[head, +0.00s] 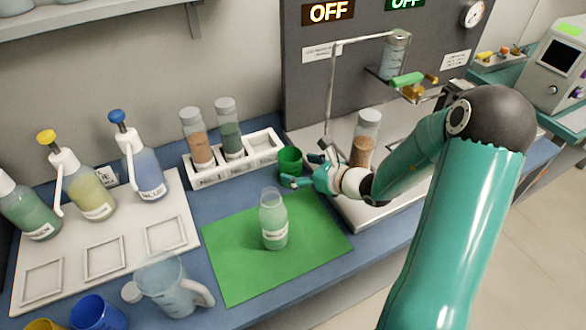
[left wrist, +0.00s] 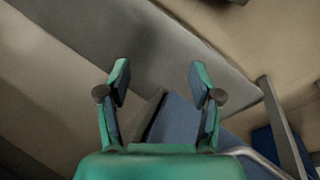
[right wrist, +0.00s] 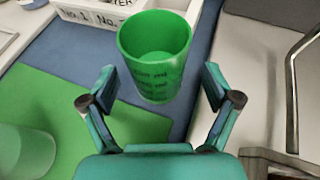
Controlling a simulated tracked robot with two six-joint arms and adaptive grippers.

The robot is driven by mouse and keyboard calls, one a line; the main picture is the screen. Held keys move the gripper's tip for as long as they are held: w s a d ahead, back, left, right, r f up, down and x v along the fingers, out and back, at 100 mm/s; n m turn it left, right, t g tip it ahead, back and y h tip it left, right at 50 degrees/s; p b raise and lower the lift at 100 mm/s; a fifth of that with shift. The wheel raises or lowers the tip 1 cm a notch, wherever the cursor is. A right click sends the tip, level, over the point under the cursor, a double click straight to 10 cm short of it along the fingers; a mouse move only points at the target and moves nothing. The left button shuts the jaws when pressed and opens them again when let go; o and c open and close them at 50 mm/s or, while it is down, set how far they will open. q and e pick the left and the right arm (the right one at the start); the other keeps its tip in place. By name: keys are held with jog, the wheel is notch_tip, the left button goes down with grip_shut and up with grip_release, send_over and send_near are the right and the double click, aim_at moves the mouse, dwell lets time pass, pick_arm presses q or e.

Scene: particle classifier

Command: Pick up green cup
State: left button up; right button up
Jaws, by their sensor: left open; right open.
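The green cup (head: 290,160) stands upright on the blue bench top, just behind the green mat and in front of the white bottle rack. My right gripper (head: 305,167) is beside the cup on its right in the head view. In the right wrist view the green cup (right wrist: 155,60) stands ahead of the open, empty fingers of my right gripper (right wrist: 155,90), with its opening showing. My left gripper (left wrist: 160,85) is open and empty in the left wrist view, away from the cup; it is not seen in the head view.
A clear bottle (head: 273,220) stands on the green mat (head: 315,225). The bottle rack (head: 240,168) is behind the cup. A jar of brown grains (head: 364,142) stands on the machine base to the right. A clear pitcher (head: 168,285) and blue cup (head: 95,312) are at front left.

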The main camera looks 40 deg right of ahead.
jog(key=shift+a+p+x, duration=0.2)
jog(key=shift+p+x, duration=0.25)
jog(key=shift+x, duration=2.45)
jog(key=c, duration=1.1)
jog(key=shift+c, duration=1.2)
jog(key=shift+r, duration=0.15)
